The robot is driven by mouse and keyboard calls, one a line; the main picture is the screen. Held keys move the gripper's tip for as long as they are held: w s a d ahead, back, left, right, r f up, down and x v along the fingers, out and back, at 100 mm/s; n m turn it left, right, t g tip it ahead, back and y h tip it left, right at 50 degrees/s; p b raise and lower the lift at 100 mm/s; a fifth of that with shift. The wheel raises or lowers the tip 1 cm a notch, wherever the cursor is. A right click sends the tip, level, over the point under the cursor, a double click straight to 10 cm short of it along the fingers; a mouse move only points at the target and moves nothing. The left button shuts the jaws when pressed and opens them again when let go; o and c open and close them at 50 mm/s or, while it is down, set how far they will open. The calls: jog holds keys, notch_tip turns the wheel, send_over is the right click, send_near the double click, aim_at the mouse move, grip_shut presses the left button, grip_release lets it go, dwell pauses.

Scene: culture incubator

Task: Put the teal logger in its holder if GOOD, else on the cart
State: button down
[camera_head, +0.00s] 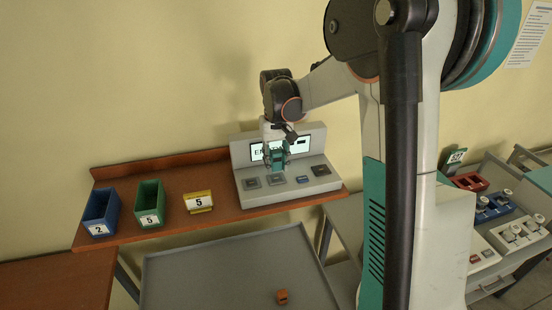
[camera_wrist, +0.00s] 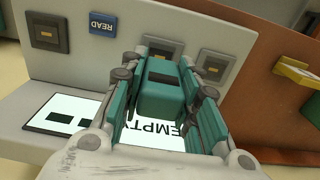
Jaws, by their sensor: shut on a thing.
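My gripper (camera_head: 277,155) is shut on the teal logger, in front of the screen of a grey reader (camera_head: 327,187). In the wrist view the teal logger (camera_wrist: 160,98) sits between the gripper's two teal-sided fingers (camera_wrist: 163,85), its dark panel facing the camera. The reader's screen (camera_wrist: 65,114) shows "EMPTY", partly hidden by my gripper. Square dark sockets (camera_wrist: 48,34) and a blue READ button (camera_wrist: 102,23) lie on the reader's sloped front. The logger appears above the reader; I cannot tell if it touches. The grey cart (camera_head: 200,280) stands in front of the shelf.
On the brown shelf (camera_head: 225,218) stand a blue bin (camera_head: 101,208) marked 2, a green bin (camera_head: 150,200) marked 5 and a yellow sign (camera_head: 198,202) marked 5. An orange block (camera_head: 282,297) lies on the cart, otherwise mostly bare. Red (camera_head: 469,182) and blue holders (camera_head: 496,204) stand at right.

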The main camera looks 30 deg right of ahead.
aim_at(276, 170)
jog(key=shift+f+b, duration=0.55)
jog(key=shift+f, duration=0.75)
jog(key=shift+b, duration=0.45)
dwell(1.2)
jog(key=shift+f+b, duration=0.4)
jog(key=shift+f, duration=0.1)
jog(key=c, duration=1.1)
grip_release()
notch_tip(276, 170, up, 12)
jog(key=shift+r, duration=0.1)
